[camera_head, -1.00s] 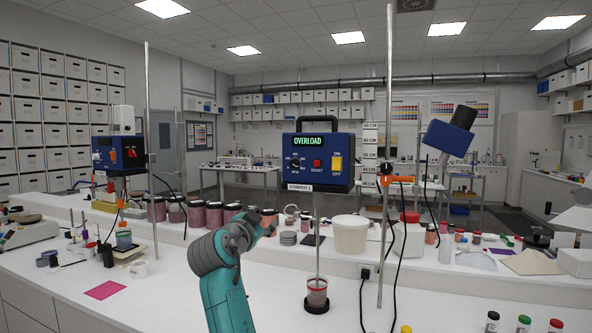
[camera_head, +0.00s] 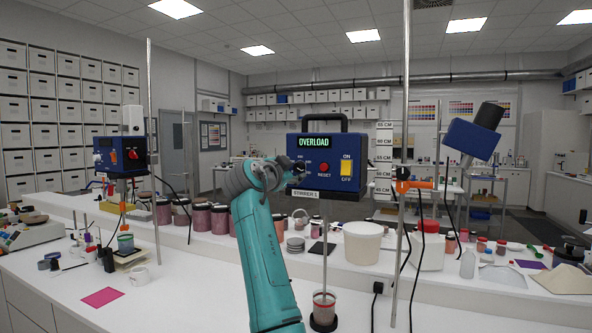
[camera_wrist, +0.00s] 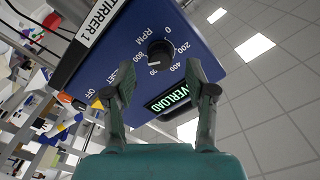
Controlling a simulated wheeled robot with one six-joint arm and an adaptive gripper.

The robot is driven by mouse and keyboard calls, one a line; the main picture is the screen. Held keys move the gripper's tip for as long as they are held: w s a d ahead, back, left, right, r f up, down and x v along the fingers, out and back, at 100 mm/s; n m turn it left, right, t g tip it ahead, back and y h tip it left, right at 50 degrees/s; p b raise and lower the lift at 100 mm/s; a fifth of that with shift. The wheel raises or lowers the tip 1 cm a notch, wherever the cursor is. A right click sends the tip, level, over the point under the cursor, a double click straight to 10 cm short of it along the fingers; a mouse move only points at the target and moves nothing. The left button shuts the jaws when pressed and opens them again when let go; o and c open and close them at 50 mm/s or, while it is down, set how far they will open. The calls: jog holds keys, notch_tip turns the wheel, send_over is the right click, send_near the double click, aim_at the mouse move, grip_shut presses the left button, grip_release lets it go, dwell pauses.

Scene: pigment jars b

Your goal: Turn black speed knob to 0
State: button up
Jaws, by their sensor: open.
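The black speed knob (camera_wrist: 161,53) shows in the wrist view on the blue face of the stirrer head (camera_head: 328,157), labelled STIRRER 1. An RPM scale from 0 to 800 surrounds it; a small pale mark shows at its lower left, but I cannot tell the exact setting. In the head view my gripper largely covers the knob. My gripper (camera_wrist: 160,73) is open and empty, its two fingertips spread to either side below the knob in the wrist view, seemingly apart from it. The green display (camera_wrist: 168,97) reads OVERLOAD and lies between the fingers in that picture.
A red RESET button (camera_head: 324,167) and a yellow ON/OFF switch (camera_head: 346,168) sit right of the knob. A metal stand rod (camera_head: 405,120) rises to the right. A cup (camera_head: 324,305) stands under the stirrer shaft. Pinkish jars (camera_head: 201,217) line the bench behind my arm.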

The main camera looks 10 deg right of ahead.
aim_at(297, 168)
jog(key=shift+x, duration=1.55)
grip_shut()
